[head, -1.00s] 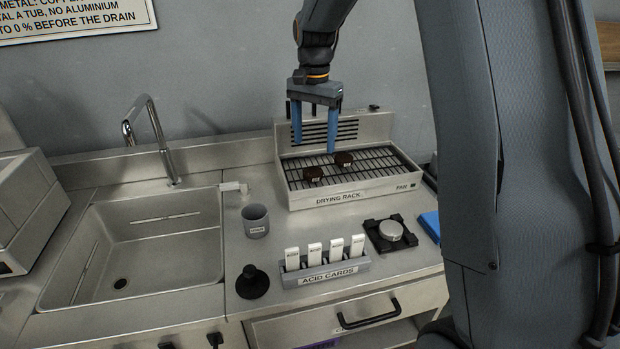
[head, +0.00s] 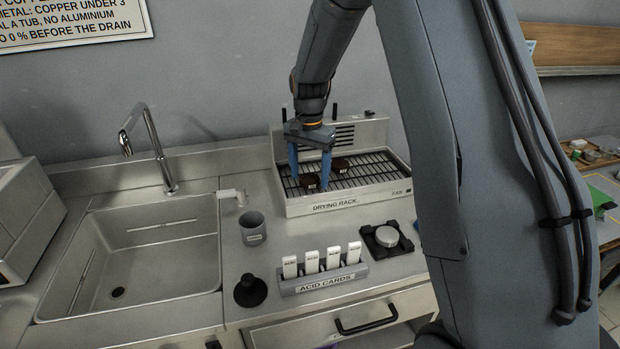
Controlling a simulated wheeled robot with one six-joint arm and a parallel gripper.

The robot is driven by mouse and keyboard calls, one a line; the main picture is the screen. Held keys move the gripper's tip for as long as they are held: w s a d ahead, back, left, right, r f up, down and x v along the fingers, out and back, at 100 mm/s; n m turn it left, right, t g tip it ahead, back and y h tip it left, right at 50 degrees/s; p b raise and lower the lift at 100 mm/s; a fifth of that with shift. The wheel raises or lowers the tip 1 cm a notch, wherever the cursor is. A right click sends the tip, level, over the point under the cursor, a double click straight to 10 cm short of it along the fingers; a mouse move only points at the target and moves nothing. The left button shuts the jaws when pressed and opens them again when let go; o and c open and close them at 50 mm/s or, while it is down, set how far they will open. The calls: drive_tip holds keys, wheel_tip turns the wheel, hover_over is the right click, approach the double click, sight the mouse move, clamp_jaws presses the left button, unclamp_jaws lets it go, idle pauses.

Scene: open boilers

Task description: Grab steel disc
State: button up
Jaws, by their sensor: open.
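My gripper (head: 310,186) points down over the left part of the drying rack (head: 335,205), its two blue fingers open. A dark brown round piece (head: 310,181) with a small pale label shows between the fingertips; I cannot tell whether they touch it. A second dark brown piece (head: 341,164) lies to its right and further back on the rack's bars. A silver round disc (head: 387,236) sits on a black square holder on the counter, right of the cards and apart from my gripper. The labels are too small to show which piece is steel.
A grey cup (head: 253,229), a black knobbed object (head: 250,290) and a holder of white acid cards (head: 322,278) stand on the counter in front of the rack. A steel sink (head: 130,255) with a tall tap (head: 155,150) is at left. The rack has raised walls.

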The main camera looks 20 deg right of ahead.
drive_tip(key=c, duration=1.2)
drive_tip(key=shift+c, duration=0.2)
